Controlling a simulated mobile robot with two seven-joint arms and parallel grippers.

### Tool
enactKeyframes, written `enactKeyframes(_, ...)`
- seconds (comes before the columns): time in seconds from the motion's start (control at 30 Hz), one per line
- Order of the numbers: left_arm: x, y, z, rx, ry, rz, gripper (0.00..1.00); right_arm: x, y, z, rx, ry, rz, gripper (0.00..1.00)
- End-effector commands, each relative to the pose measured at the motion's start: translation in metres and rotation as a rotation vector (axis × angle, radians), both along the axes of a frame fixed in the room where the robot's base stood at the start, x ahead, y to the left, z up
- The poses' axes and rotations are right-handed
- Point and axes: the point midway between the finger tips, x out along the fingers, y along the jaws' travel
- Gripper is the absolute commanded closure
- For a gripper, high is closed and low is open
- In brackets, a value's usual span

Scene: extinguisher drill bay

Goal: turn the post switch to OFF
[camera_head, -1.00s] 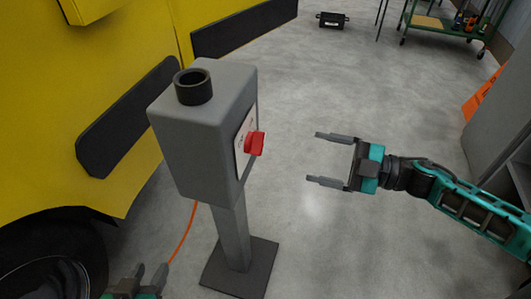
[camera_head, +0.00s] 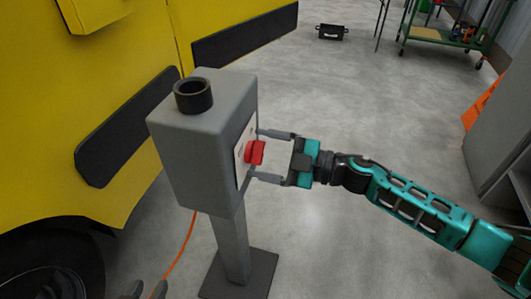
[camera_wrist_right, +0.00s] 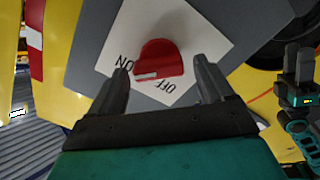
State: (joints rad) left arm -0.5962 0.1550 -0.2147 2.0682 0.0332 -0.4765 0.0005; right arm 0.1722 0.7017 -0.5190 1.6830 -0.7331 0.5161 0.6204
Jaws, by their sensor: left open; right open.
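The post switch is a grey box (camera_head: 195,150) on a post, with a red knob (camera_head: 255,152) on a white plate on its right face. In the right wrist view the red knob (camera_wrist_right: 158,60) shows a white mark at its left end, between the words ON and OFF, nearer ON. My right gripper (camera_head: 262,155) is open, with one finger on each side of the knob and its tips close to the plate. I cannot tell whether the fingers touch the knob. My left gripper (camera_head: 146,290) is open and empty at the bottom edge, near the post's foot.
A yellow vehicle (camera_head: 110,130) with black trim stands close behind the box on the left. An orange cable (camera_head: 182,245) runs down beside the post (camera_head: 232,245). A green cart (camera_head: 440,35) and a grey cabinet (camera_head: 500,130) stand to the right.

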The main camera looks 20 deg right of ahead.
Motion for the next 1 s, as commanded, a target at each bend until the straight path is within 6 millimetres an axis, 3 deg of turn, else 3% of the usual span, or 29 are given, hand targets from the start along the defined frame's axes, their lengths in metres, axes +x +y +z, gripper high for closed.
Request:
enactKeyframes(0.13, 0.0005, -0.0008, 0.0004, -0.004, -0.001, 0.002, 0.57, 0.0000, -0.0002, 0.0000, 0.000, 0.000, 0.000, 0.20)
enactKeyframes(0.7, 0.0035, -0.0019, 0.0024, -0.008, -0.007, 0.006, 0.57, -0.0002, -0.0006, -0.0001, -0.001, 0.000, -0.001, 0.75)
enactKeyframes(1.0, 0.0029, -0.0005, 0.0017, -0.002, -0.007, 0.002, 0.57, -0.0003, -0.0005, -0.0003, -0.021, -0.029, -0.001, 0.75)
